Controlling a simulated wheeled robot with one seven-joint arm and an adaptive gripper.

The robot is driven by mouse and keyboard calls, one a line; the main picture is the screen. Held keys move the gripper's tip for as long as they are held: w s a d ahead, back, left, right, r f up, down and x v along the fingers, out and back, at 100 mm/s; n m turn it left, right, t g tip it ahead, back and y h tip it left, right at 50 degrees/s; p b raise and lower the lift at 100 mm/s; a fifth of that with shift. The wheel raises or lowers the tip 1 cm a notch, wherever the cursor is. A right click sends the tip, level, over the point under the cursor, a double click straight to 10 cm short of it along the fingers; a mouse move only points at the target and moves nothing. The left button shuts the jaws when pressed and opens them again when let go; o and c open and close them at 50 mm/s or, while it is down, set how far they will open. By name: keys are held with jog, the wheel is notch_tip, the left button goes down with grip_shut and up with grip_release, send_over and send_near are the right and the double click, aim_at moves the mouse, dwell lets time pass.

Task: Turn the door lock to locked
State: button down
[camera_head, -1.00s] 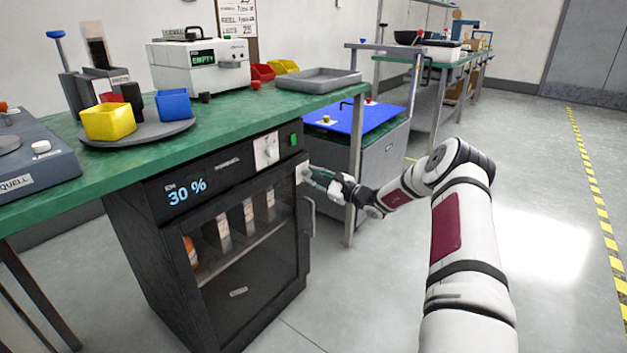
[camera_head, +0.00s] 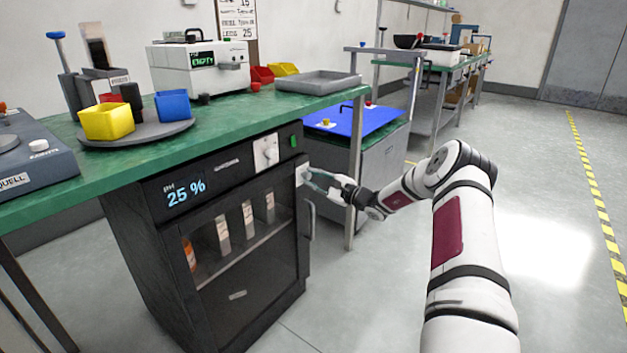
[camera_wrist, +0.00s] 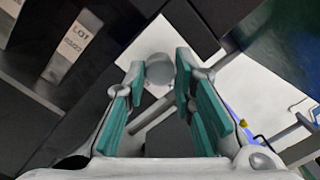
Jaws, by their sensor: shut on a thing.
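The door lock is a grey round knob (camera_wrist: 159,70) on a pale plate (camera_head: 302,173) at the upper right edge of the dark cabinet's glass door (camera_head: 240,262). My gripper (camera_head: 311,178) reaches it from the right. In the wrist view its two green-padded fingers (camera_wrist: 158,84) stand on either side of the knob and are shut on it. The fingers hide part of the lock in the head view, and I cannot read its locked or unlocked mark. The door looks closed against the cabinet.
The cabinet display (camera_head: 186,193) reads 25 %. A vertical door handle (camera_head: 310,220) sits just below the lock. The green bench (camera_head: 225,118) overhangs above, with a metal leg (camera_head: 355,170) close behind my gripper. Open floor (camera_head: 545,215) lies to the right.

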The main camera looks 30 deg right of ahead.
jog(key=c, duration=1.3)
grip_release()
jog(key=shift+c, duration=0.2)
jog(key=v, duration=1.2)
